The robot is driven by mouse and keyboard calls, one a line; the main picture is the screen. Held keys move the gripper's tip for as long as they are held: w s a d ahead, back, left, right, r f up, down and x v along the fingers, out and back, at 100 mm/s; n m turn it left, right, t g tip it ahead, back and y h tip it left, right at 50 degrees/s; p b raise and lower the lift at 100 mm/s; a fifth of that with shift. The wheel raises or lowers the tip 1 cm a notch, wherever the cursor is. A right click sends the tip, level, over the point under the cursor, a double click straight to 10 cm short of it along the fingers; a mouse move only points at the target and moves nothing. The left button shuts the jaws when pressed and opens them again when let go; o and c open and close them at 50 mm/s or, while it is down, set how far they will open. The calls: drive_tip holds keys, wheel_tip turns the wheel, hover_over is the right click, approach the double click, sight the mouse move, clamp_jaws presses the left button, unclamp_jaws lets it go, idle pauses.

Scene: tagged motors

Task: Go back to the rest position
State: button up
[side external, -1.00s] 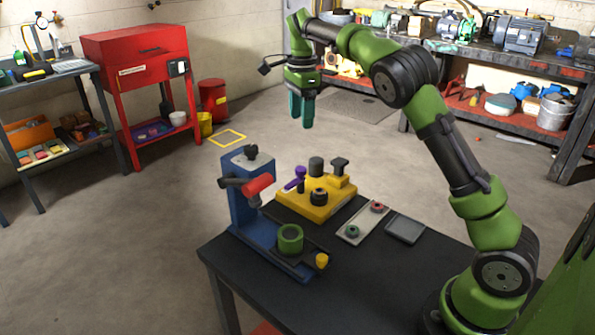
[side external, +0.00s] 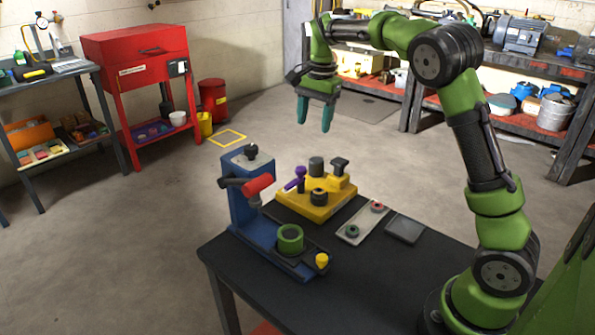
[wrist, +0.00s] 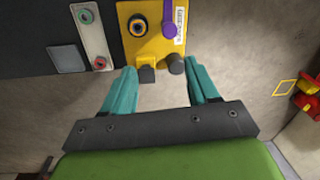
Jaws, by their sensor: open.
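My gripper (side external: 315,114) is open and empty, with two teal fingers pointing down. It hangs in the air above and behind the far edge of the dark table (side external: 345,290). In the wrist view my gripper (wrist: 155,88) shows its fingers spread, with bare floor between them. The yellow fixture block (side external: 318,207) stands on the table below my gripper, apart from it. It carries dark cylinders and a purple-handled piece (side external: 297,179). In the wrist view the yellow block (wrist: 155,35) lies just beyond the fingertips.
A blue press (side external: 250,200) with a red handle and a green ring (side external: 290,239) stands at the table's left. A light tray (side external: 362,224) with two small rings and a grey plate (side external: 405,229) lie right of the block. The air around my gripper is clear.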

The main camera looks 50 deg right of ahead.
drive_tip(key=s+a+n+t+y, duration=0.1)
drive_tip(key=s+a+n+t, duration=0.2)
drive_tip(key=s+a+n, duration=0.3)
drive_tip(key=s+a+r+n+t, duration=0.1)
drive_tip(key=s+a+n+t, duration=0.2)
drive_tip(key=s, duration=1.4)
drive_tip(key=a+n, duration=0.3)
drive_tip(key=a, duration=0.3)
drive_tip(key=shift+s+a+y, duration=0.2)
drive_tip(key=shift+a+y, duration=0.1)
drive_tip(key=shift+y, duration=0.1)
